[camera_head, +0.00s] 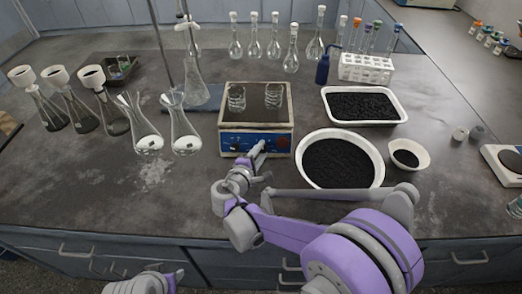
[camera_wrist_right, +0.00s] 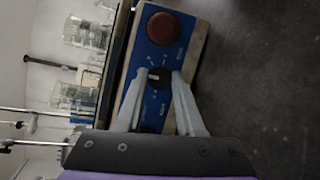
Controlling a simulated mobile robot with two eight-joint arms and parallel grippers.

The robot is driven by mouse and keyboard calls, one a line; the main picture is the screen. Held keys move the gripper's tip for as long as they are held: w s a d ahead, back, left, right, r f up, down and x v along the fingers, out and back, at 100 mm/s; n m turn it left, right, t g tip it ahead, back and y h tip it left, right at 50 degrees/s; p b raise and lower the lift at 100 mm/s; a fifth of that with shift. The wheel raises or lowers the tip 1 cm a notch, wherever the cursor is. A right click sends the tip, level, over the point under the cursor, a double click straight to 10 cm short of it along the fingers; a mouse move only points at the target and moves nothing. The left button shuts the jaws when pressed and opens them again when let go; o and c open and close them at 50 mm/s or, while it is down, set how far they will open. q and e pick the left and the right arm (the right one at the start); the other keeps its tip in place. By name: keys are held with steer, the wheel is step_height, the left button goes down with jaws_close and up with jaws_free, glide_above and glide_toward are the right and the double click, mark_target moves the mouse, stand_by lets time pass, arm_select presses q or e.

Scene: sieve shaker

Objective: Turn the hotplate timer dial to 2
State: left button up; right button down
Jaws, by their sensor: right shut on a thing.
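The hotplate (camera_head: 257,111) stands on the bench with its blue front panel facing me. In the right wrist view the panel (camera_wrist_right: 154,55) shows a red round knob (camera_wrist_right: 168,29) and a small black dial (camera_wrist_right: 158,77) with a light pointer mark. The markings around the dial are too small to read. My right gripper (camera_head: 258,149) is at the panel; in the right wrist view its two fingers (camera_wrist_right: 160,80) are closed on the sides of the dial. My left gripper is out of sight; only part of my left arm shows at the bottom of the head view.
Two glass beakers (camera_head: 237,98) stand on the hotplate. A large white bowl (camera_head: 302,177) of dark granules is close at its right, with a white tray (camera_head: 327,108) behind. Several flasks (camera_head: 186,136) stand at its left.

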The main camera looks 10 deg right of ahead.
stand_by(0.3)
steer(key=c, duration=0.5)
jaws_free()
steer(key=shift+s+a, duration=0.1)
steer(key=v, duration=1)
steer(key=shift+s+a+r, duration=0.15)
steer(key=shift+s, duration=0.05)
